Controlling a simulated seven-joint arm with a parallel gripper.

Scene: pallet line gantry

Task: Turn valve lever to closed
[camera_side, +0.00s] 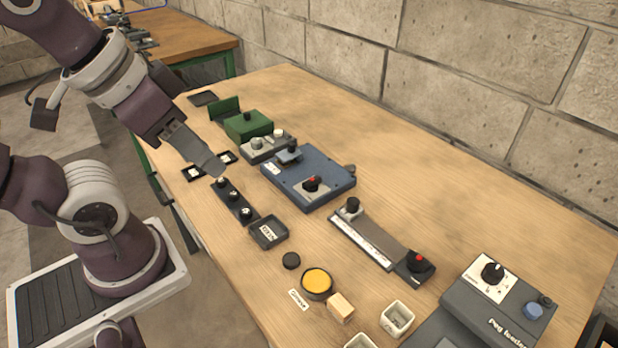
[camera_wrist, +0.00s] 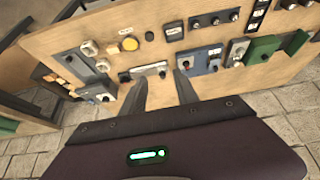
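No part is clearly labelled as the valve lever, so I cannot tell which one it is. A blue box (camera_side: 335,183) on the bench carries a black-and-red knob or handle (camera_side: 312,184) and a small dark fitting (camera_side: 288,153). The box also shows in the wrist view (camera_wrist: 205,58). My gripper (camera_side: 213,166) hangs to the left of the blue box, apart from it. In the wrist view, the two fingers of my gripper (camera_wrist: 160,80) stand apart with nothing between them. Lever position and markings are too small to read.
A slide strip (camera_side: 362,240) has another black-and-red knob (camera_side: 418,262). The peg feeder (camera_side: 490,318) stands near right. A green box (camera_side: 248,124), a grey switch unit (camera_side: 266,148), a dark tray (camera_side: 268,232) and a yellow round piece (camera_side: 317,281) surround the work. The bench's wall side is clear.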

